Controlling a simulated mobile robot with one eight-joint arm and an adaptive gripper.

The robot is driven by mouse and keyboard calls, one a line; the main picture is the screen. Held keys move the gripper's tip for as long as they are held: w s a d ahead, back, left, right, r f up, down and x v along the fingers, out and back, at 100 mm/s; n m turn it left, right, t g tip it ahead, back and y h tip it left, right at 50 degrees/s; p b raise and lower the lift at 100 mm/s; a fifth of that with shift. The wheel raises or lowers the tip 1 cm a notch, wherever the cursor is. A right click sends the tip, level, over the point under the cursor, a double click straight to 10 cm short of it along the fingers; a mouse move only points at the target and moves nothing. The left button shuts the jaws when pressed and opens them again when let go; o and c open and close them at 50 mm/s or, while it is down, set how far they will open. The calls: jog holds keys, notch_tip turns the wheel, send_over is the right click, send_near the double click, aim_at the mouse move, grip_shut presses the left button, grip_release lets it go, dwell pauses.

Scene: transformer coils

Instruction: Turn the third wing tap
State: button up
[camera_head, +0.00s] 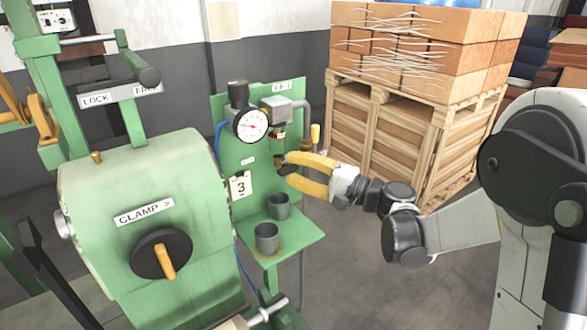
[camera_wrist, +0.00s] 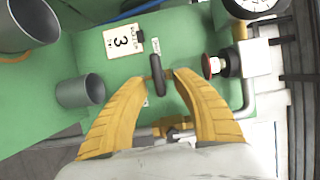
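In the head view the tap (camera_head: 279,161) is small and partly covered by my fingertips. My gripper (camera_head: 287,164) has two yellow curved fingers pointing left at the panel. In the wrist view my gripper (camera_wrist: 162,75) has its fingertips apart, one on each side of the tap. A narrow gap seems to show beside it, and contact cannot be made out.
A pressure gauge (camera_head: 251,125) and a red knob (camera_wrist: 208,66) with pipework are close to the tap. Two grey cups (camera_head: 267,238) stand on the green shelf (camera_head: 302,240) below. A green clamp machine (camera_head: 110,250) is at left. A pallet crate (camera_head: 400,130) stands behind my arm.

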jog(key=shift+d, duration=0.1)
jog(key=v, duration=1.2)
jog(key=shift+f, duration=0.1)
